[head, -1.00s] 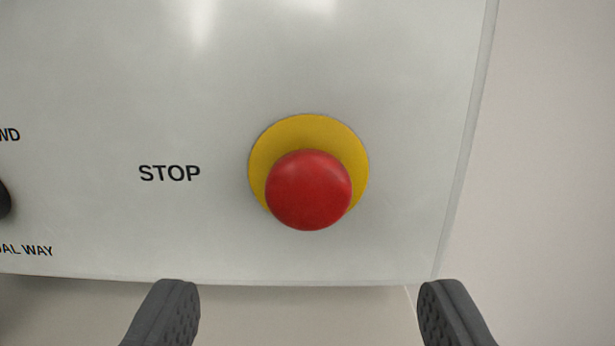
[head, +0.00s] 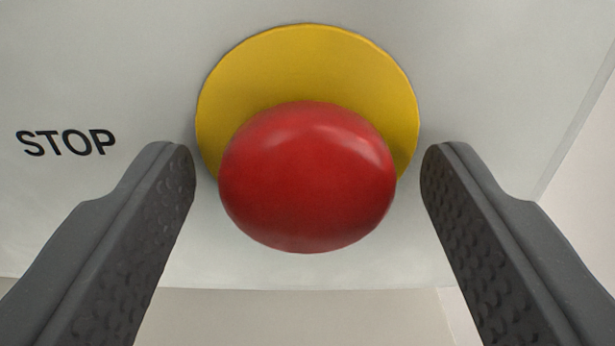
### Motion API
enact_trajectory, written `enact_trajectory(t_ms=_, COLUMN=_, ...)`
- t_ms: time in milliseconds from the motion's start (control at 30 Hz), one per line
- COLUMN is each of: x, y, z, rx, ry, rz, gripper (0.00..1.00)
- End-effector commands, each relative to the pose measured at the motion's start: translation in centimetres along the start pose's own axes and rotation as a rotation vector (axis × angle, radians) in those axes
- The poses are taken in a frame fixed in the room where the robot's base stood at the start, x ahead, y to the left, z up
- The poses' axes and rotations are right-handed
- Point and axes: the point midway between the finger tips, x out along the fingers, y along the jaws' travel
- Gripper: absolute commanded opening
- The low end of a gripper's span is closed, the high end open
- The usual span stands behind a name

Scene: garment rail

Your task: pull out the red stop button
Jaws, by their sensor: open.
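The red stop button (head: 308,180) is a round mushroom head in the middle of the head view. It stands in front of a yellow disc (head: 310,60) on a pale grey panel. My gripper (head: 308,165) is open, with one dark textured finger to the left of the button and one to the right. A visible gap separates each finger from the red head, so neither appears to touch it. The button's stem is hidden behind its head.
The word STOP is printed on the panel (head: 120,50) left of the button. The panel's lower edge runs below the button, and its right edge shows at the far right. A plain pale wall (head: 590,220) lies beyond.

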Motion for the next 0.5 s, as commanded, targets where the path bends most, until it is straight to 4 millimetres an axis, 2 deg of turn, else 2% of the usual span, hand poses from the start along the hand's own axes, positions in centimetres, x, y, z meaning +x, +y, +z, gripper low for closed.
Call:
enact_trajectory(t_ms=133, x=-0.01, y=0.01, z=0.01, rx=0.0, ry=0.0, rz=0.0, gripper=0.63)
enact_trajectory(t_ms=167, x=-0.01, y=0.0, z=0.01, rx=0.0, ry=0.0, rz=0.0, gripper=0.57)
enact_trajectory(t_ms=367, x=-0.02, y=0.0, z=0.02, rx=0.0, ry=0.0, rz=0.0, gripper=0.01)
enact_trajectory(t_ms=500, x=-0.15, y=-0.01, z=-0.04, rx=0.0, ry=-0.001, rz=0.0, gripper=0.0)
